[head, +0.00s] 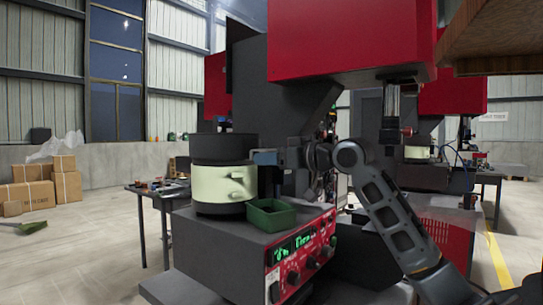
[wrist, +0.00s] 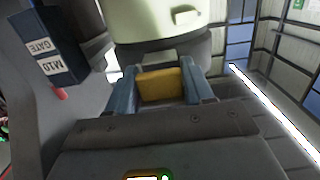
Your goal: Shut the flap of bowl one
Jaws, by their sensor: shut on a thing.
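The bowl feeder (head: 222,175) stands on a grey machine top in the head view, with a dark upper bowl, a pale green band and a dark base. In the wrist view the pale green body (wrist: 150,22) fills the top middle. My gripper (head: 266,158) is at the bowl's right side. In the wrist view its blue-grey fingers (wrist: 163,87) are shut on a yellow piece (wrist: 162,86), close to the bowl's dark part. I cannot tell whether this piece belongs to the flap. The flap's position is not clear.
An open green tray (head: 272,227) sits right of the bowl, below my gripper. A red control panel (head: 302,258) faces front. In the wrist view a dark block labelled "M10 GATE" (wrist: 48,50) is at upper left. A red housing (head: 350,45) hangs above.

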